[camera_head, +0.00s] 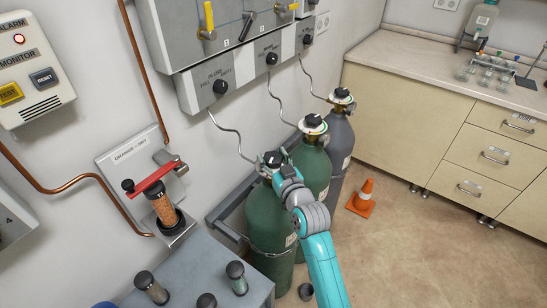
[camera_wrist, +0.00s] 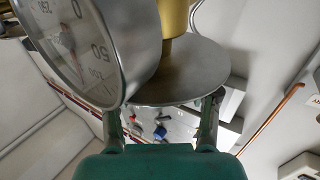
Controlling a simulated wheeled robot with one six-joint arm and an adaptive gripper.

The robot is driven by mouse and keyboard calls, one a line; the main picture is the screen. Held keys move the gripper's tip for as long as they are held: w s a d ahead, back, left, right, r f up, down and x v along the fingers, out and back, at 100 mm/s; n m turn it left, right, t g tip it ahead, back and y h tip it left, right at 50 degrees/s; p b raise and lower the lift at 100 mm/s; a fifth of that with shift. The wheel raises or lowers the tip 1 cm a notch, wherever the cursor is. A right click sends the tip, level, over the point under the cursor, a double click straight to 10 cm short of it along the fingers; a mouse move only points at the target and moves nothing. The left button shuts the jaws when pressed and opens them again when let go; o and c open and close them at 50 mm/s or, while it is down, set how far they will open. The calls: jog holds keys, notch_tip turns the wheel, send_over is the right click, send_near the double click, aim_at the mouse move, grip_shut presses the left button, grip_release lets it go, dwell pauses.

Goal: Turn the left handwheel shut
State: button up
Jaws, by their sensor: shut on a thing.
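The left handwheel (camera_head: 271,158) is a dark knob on top of the left green cylinder (camera_head: 268,218). My gripper (camera_head: 284,166) is at this handwheel in the head view, shut on it, and hides part of it. In the wrist view, the two fingers of my gripper (camera_wrist: 162,112) reach up to opposite sides of a round grey disc (camera_wrist: 185,75) below a brass part (camera_wrist: 173,17). A round pressure gauge (camera_wrist: 85,45) is close on the left. The exact finger contact and the handwheel's angle cannot be told.
A second green cylinder (camera_head: 314,170) and a grey cylinder (camera_head: 340,140) stand close behind, each with a dark handwheel. A thin hose (camera_head: 231,132) runs from the wall panel (camera_head: 204,85). An orange cone (camera_head: 362,198) stands on the floor, with clear floor to its right.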

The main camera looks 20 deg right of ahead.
jog(key=shift+d+m+h, duration=0.1)
jog(key=shift+m+h, duration=0.5)
jog(key=shift+h, duration=0.4)
jog(key=o, duration=1.2)
jog(key=shift+d, duration=0.1)
jog(key=shift+s, duration=0.1)
jog(key=shift+s, duration=0.2)
jog(key=s, duration=1.1)
jog(key=shift+s, duration=0.25)
